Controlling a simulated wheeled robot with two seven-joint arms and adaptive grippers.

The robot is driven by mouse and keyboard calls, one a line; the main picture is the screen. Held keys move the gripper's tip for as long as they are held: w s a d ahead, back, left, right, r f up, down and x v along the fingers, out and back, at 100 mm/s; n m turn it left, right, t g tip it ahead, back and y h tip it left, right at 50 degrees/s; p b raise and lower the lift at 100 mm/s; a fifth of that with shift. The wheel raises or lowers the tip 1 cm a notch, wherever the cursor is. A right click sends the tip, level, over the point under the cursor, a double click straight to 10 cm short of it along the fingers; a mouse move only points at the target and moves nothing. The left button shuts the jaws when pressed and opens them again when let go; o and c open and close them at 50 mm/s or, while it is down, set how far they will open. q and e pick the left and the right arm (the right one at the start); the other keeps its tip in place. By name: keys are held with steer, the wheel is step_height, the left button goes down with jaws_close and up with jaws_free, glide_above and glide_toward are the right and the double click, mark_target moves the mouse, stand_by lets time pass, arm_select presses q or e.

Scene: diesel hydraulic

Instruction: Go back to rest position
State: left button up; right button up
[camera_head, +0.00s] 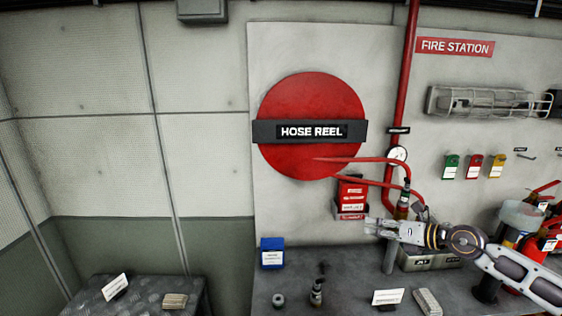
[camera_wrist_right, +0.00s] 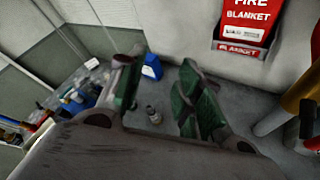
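My right gripper (camera_head: 372,226) reaches in from the right in the head view, above the grey bench (camera_head: 340,282) and in front of the wall panel. Its fingers point left. In the right wrist view its two green-padded fingers (camera_wrist_right: 163,85) stand apart with nothing held between them. A small dark nozzle-like fitting (camera_wrist_right: 154,115) shows on the bench beyond the gap. My left gripper is in neither view.
The red hose reel (camera_head: 310,90) is on the wall, with red pipes near the gripper. A fire blanket box (camera_head: 351,195), a blue box (camera_head: 272,252), a grey ring (camera_head: 279,300) and signs are nearby. Red extinguishers (camera_head: 545,235) stand right. A second table (camera_head: 140,290) is at lower left.

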steer(key=s+a+r+m+t+y, duration=0.2)
steer(key=a+m+t+y, duration=0.15)
steer(key=a+m, duration=0.4)
steer(key=s+d+f+m+g+h, duration=0.1)
steer(key=s+d+f+m+h, duration=0.3)
steer(key=f+m+h, duration=0.6)
steer(key=s+d+f+m+h, duration=0.2)
steer(key=s+f+m+h, duration=0.35)
steer(key=m, duration=0.85)
steer(key=s+a+f+m+g+y, duration=0.2)
steer(key=s+f+g, duration=0.4)
steer(key=s, duration=0.4)
steer(key=s+a+f+m+g+y, duration=0.1)
steer(key=s+a+f+m+g, duration=0.2)
steer(key=s+f, duration=0.6)
steer(key=s+f+g, duration=0.1)
steer(key=s+f, duration=0.1)
steer(key=f, duration=1.3)
steer(key=s+f+g, duration=0.1)
steer(key=s+f, duration=0.1)
steer(key=f, duration=1.3)
steer(key=s+d+f, duration=0.2)
steer(key=s+f, duration=0.8)
steer(key=s, duration=0.1)
steer(key=s+d+f+n+g, duration=0.1)
steer(key=s+d+f, duration=0.1)
steer(key=s+f, duration=0.9)
steer(key=shift+s+d, duration=0.15)
steer(key=shift+s, duration=0.05)
